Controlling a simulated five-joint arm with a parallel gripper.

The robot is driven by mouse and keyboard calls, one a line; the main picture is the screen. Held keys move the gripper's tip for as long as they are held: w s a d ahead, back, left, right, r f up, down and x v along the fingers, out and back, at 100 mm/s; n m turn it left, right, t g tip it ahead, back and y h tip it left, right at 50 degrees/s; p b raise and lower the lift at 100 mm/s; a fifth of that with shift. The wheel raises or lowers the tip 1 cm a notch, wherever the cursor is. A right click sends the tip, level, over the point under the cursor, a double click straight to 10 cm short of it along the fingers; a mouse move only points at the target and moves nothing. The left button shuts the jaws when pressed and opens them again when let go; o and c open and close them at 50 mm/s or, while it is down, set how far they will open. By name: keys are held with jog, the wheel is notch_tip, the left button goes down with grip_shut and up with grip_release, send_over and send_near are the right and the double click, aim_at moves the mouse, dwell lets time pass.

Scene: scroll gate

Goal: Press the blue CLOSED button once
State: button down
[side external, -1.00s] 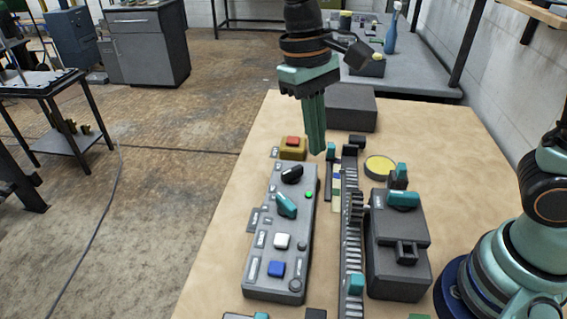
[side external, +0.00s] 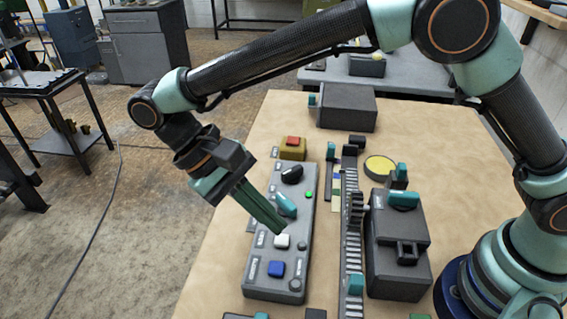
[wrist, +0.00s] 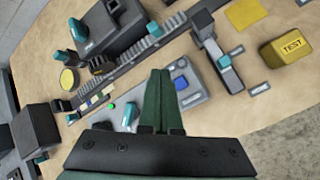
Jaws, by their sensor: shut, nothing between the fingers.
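The blue button (side external: 276,268) sits near the front end of the grey control panel (side external: 262,287), below a white button (side external: 282,241). The blue button also shows in the wrist view (wrist: 181,83), just right of my fingertips. My gripper (side external: 281,230) is shut and empty, with its green fingers slanting down over the panel. In the side view its tips are by the white button, short of the blue one. In the wrist view my gripper (wrist: 160,72) covers part of the panel. I cannot tell whether the tips touch the panel.
On the panel are a teal switch (side external: 286,204), a black knob (side external: 292,174) and a lit green lamp (side external: 309,194). A toothed rack (side external: 352,243) and a dark gearbox (side external: 398,269) stand to the right. A yellow TEST block (wrist: 287,51) shows in the wrist view.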

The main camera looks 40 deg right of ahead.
aim_at(273, 264)
jog(key=shift+f, duration=4.4)
jog(key=shift+f, duration=0.1)
jog(key=shift+w+d+f, duration=0.1)
jog(key=shift+f, duration=0.2)
